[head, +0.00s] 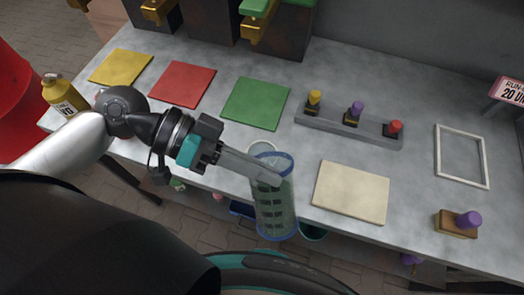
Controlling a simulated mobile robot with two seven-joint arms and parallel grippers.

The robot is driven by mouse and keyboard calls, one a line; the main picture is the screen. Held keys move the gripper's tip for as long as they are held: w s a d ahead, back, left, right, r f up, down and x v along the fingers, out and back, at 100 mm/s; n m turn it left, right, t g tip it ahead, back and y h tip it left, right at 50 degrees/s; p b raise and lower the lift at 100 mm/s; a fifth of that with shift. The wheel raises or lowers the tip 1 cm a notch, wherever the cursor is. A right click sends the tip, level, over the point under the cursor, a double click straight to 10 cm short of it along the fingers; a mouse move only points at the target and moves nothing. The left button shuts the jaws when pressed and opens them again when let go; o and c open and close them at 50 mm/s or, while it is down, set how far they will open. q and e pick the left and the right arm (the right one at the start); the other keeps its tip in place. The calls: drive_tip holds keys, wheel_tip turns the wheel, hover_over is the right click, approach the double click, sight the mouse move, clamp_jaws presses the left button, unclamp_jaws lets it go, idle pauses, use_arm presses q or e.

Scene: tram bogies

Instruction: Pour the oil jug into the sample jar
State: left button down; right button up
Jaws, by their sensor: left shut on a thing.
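A clear, green-tinted cylindrical vessel (273,212) with blue rims and a column of dark marks shows at the table's front edge; I take it for the oil jug. My left gripper (270,177) is shut on it near its upper rim, with the long grey fingers crossing its top. The vessel looks close to upright, and no liquid stream shows. My right gripper is not in view.
The grey table (410,95) bears yellow (121,67), red (181,84) and green (255,103) mats, a rack (350,126) of colour-knobbed pieces, a cream board (351,192), a white frame (461,156) and a purple-knobbed block (457,223). A yellow bottle (62,93) stands far left.

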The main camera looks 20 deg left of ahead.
use_arm(q)
drive_tip(key=shift+w+a+f+n+g+h+b, duration=0.15)
drive_tip(key=shift+w+a+n+g+h+b, duration=0.3)
drive_tip(key=shift+w+n+b, duration=0.3)
idle(1.1)
drive_tip(key=shift+w+a+r+n+g+h+b, duration=0.25)
drive_tip(key=shift+w+r+n+g+h+b, duration=0.15)
drive_tip(key=shift+n+h, duration=0.25)
drive_tip(key=shift+w+a+r+n+g+h+b, duration=0.15)
drive_tip(key=shift+w+a+n+g+h+b, duration=0.1)
drive_tip(key=shift+w+n+h+b, duration=0.3)
idle(5.0)
